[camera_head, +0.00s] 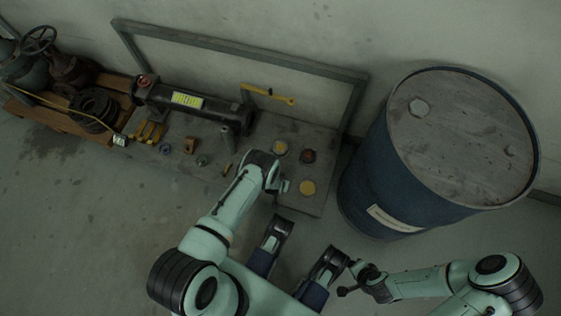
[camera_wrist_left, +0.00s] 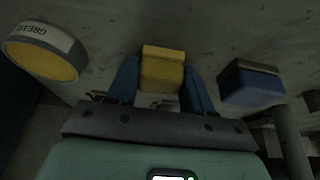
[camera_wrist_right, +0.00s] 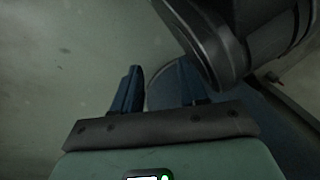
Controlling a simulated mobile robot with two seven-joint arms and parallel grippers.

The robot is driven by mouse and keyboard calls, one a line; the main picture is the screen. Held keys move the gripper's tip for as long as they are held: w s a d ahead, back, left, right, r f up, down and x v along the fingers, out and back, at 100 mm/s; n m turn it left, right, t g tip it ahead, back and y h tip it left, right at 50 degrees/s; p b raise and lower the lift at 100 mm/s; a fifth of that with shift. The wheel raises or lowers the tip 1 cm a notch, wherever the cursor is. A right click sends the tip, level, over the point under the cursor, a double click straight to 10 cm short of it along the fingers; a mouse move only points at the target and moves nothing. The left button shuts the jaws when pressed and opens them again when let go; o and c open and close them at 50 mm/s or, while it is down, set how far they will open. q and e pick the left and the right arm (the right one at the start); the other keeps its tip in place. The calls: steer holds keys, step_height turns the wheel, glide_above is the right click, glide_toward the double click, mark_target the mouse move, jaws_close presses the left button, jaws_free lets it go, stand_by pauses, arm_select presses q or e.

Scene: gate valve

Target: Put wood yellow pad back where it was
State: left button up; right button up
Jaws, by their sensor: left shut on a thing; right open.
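The yellow pad (camera_wrist_left: 162,72) is a small block between the blue fingers of my left gripper (camera_wrist_left: 160,68) in the left wrist view. The fingers are shut on it, above or at the grey bench surface; I cannot tell whether it touches. In the head view my left gripper (camera_head: 283,186) reaches over the right part of the grey bench (camera_head: 300,205), and the pad is hidden under the hand. My right gripper (camera_wrist_right: 158,72) is open and empty, away from the bench; in the head view it shows (camera_head: 346,290) at the lower right.
A grease tin (camera_wrist_left: 42,48) and a blue-and-tan block (camera_wrist_left: 252,82) flank the pad. A blue drum (camera_head: 380,180) stands close on the right. Valve parts (camera_head: 65,75) lie far left.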

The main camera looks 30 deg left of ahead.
arm_select(q)
steer(key=shift+f, duration=0.1)
steer(key=o, duration=1.1)
